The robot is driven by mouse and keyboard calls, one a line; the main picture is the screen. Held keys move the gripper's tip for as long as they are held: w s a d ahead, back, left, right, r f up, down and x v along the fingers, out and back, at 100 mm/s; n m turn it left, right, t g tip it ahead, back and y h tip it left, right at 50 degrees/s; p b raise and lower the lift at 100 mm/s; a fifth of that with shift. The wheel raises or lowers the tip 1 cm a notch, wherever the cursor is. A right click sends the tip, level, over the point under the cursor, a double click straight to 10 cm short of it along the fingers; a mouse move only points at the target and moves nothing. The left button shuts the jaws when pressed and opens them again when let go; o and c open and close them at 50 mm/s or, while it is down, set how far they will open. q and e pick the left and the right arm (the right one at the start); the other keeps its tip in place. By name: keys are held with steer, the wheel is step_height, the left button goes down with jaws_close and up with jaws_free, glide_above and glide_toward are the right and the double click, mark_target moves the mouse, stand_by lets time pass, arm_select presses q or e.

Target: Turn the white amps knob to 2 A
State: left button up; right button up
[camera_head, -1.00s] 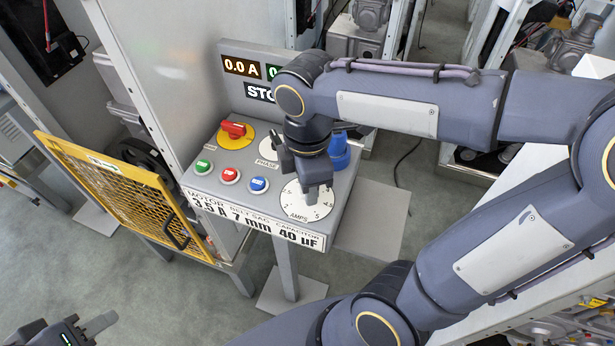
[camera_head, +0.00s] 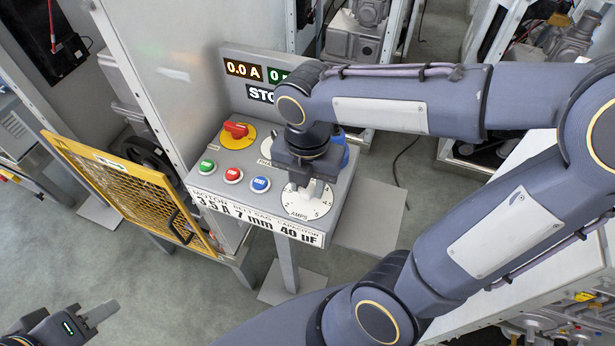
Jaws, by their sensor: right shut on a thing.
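The round white amps dial (camera_head: 297,208) lies on the right of the sloped control panel, with printed numbers and the word AMPS at its front edge. My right gripper (camera_head: 312,186) is over the dial from above and is shut on the white amps knob (camera_head: 318,188). The gripper and wrist hide most of the knob and the back of the dial, so its pointer setting cannot be read. My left gripper (camera_head: 92,316) is at the lower left, away from the panel; only part of it shows, and its opening is unclear.
A red knob on a yellow disc (camera_head: 237,130) and green (camera_head: 207,166), red (camera_head: 233,175) and blue (camera_head: 261,184) buttons sit left of the dial. A blue knob is mostly behind my wrist. The display (camera_head: 243,70) reads 0.0 A. A yellow mesh guard (camera_head: 120,185) stands left.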

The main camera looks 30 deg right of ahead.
mark_target(307, 189)
steer(key=n+p, duration=0.2)
steer(key=n, duration=0.3)
steer(key=shift+r+n, duration=0.15)
steer(key=shift+n, duration=0.15)
steer(key=n+p, duration=0.2)
steer(key=n, duration=0.3)
steer(key=shift+n, duration=0.3)
steer(key=o, duration=1)
steer(key=shift+c, duration=0.2)
step_height(307, 189, up, 8)
steer(key=shift+f, duration=0.2)
